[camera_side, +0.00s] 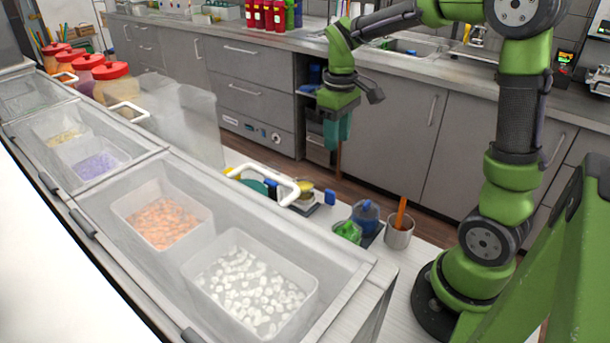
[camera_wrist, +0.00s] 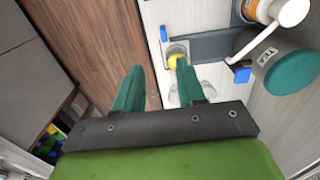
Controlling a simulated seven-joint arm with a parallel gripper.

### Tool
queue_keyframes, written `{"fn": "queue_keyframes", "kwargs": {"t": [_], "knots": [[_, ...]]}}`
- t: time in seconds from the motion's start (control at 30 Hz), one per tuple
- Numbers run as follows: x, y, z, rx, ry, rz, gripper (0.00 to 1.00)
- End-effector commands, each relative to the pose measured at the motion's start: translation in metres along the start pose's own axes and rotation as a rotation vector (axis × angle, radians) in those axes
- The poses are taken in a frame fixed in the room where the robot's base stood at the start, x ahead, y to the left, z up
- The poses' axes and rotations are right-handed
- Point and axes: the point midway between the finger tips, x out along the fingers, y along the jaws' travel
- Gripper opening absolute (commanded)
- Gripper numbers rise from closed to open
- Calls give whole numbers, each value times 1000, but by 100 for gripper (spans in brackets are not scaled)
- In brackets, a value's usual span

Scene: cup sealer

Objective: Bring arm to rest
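My gripper (camera_side: 337,135) hangs from my green arm in the side view, pointing down, raised above the level of the counter. In the wrist view its two teal fingers (camera_wrist: 158,85) are spread apart with nothing between them. Below them in that view are the edge of the white counter and the brown wood floor. No cup is in the grip.
The white counter (camera_side: 432,262) holds a metal cup (camera_side: 399,232) with an orange stick, a blue container (camera_side: 366,216) and a green item (camera_side: 348,232). Food tubs with orange pieces (camera_side: 163,224) and white pieces (camera_side: 250,287) sit at left. Grey cabinets (camera_side: 395,120) stand behind.

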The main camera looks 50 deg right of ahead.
Motion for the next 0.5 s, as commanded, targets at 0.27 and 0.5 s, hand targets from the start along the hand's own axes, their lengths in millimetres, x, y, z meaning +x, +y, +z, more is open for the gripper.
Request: {"fn": "queue_keyframes", "kwargs": {"t": [0.27, 0.5], "knots": [[-4, 0, 0, 1, -1, 0, 39], [1, 0, -2, 61, 14, -1, 39]]}}
